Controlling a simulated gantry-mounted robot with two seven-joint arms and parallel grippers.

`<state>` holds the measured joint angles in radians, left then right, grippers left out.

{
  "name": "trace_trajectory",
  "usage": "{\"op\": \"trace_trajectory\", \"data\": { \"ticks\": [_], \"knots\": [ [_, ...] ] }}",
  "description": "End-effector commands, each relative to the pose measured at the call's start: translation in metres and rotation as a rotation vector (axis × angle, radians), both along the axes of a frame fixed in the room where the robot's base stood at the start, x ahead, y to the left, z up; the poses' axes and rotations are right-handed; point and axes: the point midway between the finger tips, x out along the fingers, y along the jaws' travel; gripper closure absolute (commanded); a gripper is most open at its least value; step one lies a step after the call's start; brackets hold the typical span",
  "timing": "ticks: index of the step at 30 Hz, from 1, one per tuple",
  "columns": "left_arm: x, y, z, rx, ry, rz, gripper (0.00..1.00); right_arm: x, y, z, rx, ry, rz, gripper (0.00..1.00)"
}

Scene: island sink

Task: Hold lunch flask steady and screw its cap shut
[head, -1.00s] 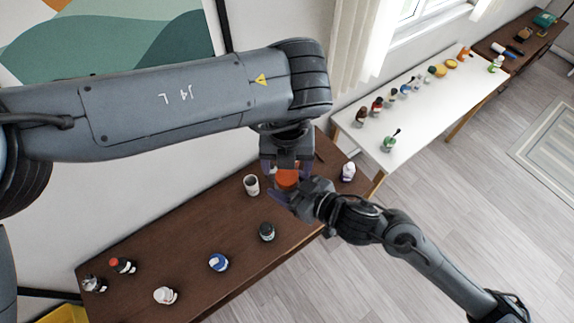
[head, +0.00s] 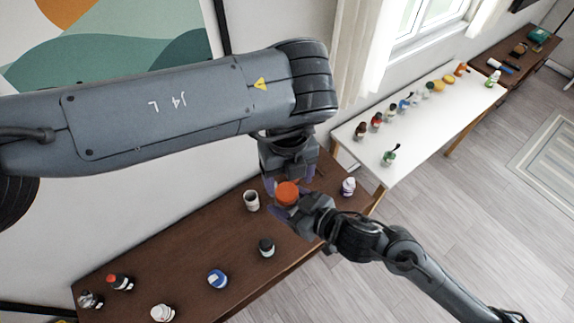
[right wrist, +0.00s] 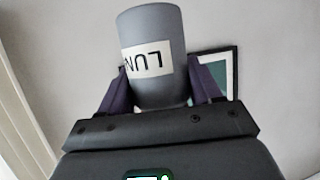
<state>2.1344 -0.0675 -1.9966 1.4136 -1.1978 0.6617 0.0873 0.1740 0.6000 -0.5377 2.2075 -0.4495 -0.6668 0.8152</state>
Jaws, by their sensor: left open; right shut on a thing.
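The flask's orange cap (head: 287,193) shows in the head view, just below my left gripper (head: 286,183). That gripper points down with its fingers apart on either side of the cap; I cannot tell whether they touch it. My right gripper (head: 299,209) reaches in from the right, beside and below the cap. In the right wrist view the grey lunch flask (right wrist: 155,75) sits between the purple fingers of my right gripper (right wrist: 164,92), which is shut on it. Its white label reads upside down there. The flask body is mostly hidden in the head view, and the cap's seating cannot be seen.
A brown table (head: 190,240) lies below, with a white cup (head: 251,201), a dark jar (head: 266,247), a blue-and-white jar (head: 217,279) and a white-and-purple bottle (head: 348,187). A white table (head: 425,130) with several small bottles stands at the right back.

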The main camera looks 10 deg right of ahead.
Motion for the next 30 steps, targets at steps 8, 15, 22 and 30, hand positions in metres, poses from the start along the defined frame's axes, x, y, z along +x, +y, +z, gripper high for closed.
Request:
{"op": "trace_trajectory", "data": {
  "ticks": [8,15,22,30],
  "knots": [
    [-0.002,0.001,0.019,0.011,-0.005,0.276,0.27,0.000,0.000,0.001,0.001,-0.001,0.000,1.00],
    [0.002,0.002,0.031,0.010,-0.035,0.281,0.27,0.000,0.000,0.001,0.001,-0.001,0.000,1.00],
    [0.002,0.002,0.031,0.011,-0.035,0.280,0.27,0.000,0.000,0.001,0.001,-0.001,0.000,1.00],
    [0.002,0.003,0.014,0.013,-0.035,0.279,0.27,0.000,0.000,0.001,0.001,-0.001,0.000,1.00]
  ]
}}
